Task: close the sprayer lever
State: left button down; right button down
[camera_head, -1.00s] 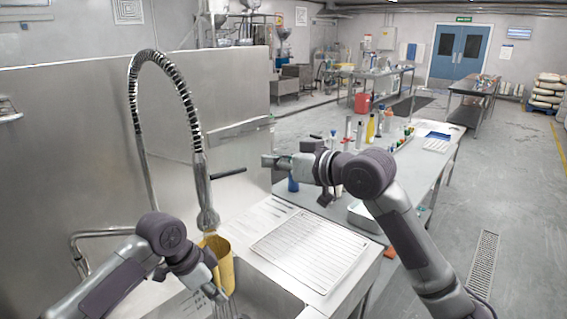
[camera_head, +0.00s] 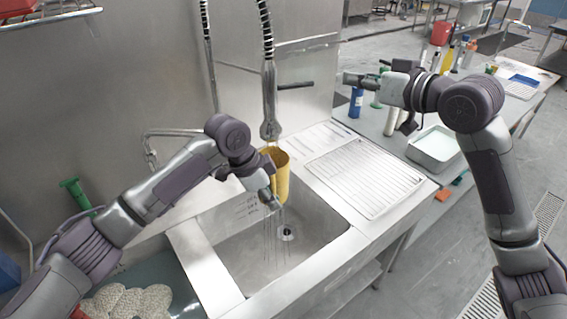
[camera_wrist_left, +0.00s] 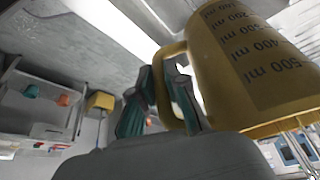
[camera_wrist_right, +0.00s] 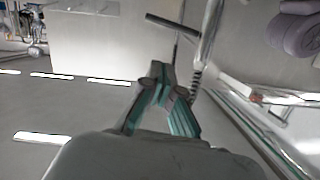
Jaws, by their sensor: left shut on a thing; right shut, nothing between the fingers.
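The sprayer's metal head (camera_head: 270,130) hangs above the sink, and its dark lever (camera_head: 295,86) sticks out to the right. The lever also shows in the right wrist view (camera_wrist_right: 172,25). My right gripper (camera_head: 348,79) is shut and empty, right of the lever tip and apart from it; its fingers also show in the right wrist view (camera_wrist_right: 160,72). My left gripper (camera_head: 264,180) is shut on the handle of a yellow measuring jug (camera_head: 281,178), which is under the sprayer head. The handle shows in the left wrist view (camera_wrist_left: 168,62). Thin water streams fall below the jug.
The sink (camera_head: 225,255) lies below the jug, with a ribbed drainboard (camera_head: 365,175) to its right. A side table holds a blue bottle (camera_head: 355,102) and a metal tray (camera_head: 436,148) near my right arm. A steel wall stands behind the sprayer.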

jog(key=m+t+y, duration=0.2)
jog(key=t, duration=0.7)
send_near(296, 86)
jog(key=w+a+r, duration=0.1)
jog(key=w+r, duration=0.2)
jog(key=w, duration=0.3)
jog(key=shift+w+a, duration=0.35)
jog(key=shift+a, duration=0.05)
